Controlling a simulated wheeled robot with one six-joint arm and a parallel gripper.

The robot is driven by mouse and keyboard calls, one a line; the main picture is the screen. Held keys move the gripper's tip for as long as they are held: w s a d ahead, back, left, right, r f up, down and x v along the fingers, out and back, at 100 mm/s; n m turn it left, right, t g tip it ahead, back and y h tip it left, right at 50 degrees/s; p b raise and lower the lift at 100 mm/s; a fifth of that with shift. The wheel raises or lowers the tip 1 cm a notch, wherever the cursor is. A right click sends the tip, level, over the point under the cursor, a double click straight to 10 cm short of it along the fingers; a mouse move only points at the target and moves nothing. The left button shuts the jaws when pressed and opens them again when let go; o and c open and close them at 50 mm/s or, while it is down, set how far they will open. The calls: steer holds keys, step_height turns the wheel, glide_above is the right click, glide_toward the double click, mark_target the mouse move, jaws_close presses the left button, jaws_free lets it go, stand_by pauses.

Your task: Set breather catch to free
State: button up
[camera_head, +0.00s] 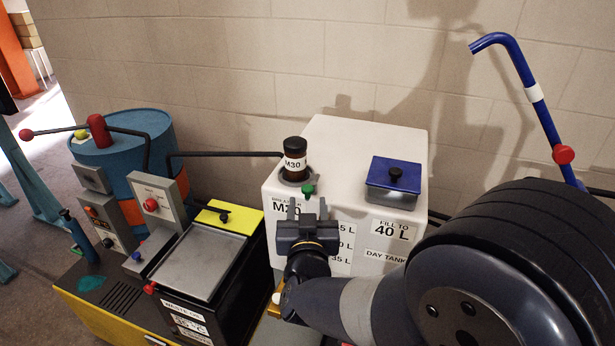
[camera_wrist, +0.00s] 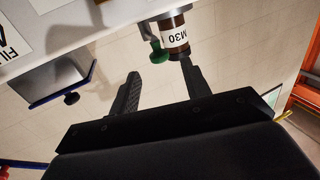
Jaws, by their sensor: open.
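The breather (camera_head: 295,160) is a dark brown cylinder with a black cap and a white M30 label, upright in a grey collar on the white day tank (camera_head: 350,150). The green catch knob (camera_head: 308,189) sits at the collar's front right. My gripper (camera_head: 304,213) is in front of the tank's front face, just below the green knob. In the wrist view my gripper (camera_wrist: 162,85) has its two fingers apart with nothing between them. The breather (camera_wrist: 174,36) and green knob (camera_wrist: 158,54) lie beyond the fingertips, the breather close to the right finger. My gripper hides part of the tank's labels.
A blue-lidded filler box (camera_head: 395,180) with a black knob stands on the tank's right side. A black bin with a grey lid (camera_head: 200,262) stands left of the tank. A blue bent pipe (camera_head: 530,90) rises at right.

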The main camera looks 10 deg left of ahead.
steer(key=w+a+p, duration=0.1)
steer(key=w+p, duration=0.1)
steer(key=w, duration=0.6)
steer(key=shift+a, duration=0.25)
steer(key=shift+w, duration=0.1)
steer(key=shift+c, duration=0.4)
steer(key=c, duration=0.9)
steer(key=shift+w+a+m+h, duration=0.1)
steer(key=shift+a+m+h, duration=0.1)
steer(key=shift+m+h, duration=0.55)
steer(key=shift+a+m+h, duration=0.15)
steer(key=shift+m+h, duration=0.2)
steer(key=shift+h, duration=0.7)
steer(key=o, duration=1)
steer(key=s+b, duration=0.2)
steer(key=s, duration=0.8)
steer(key=shift+s+b, duration=0.3)
steer(key=shift+s, duration=0.1)
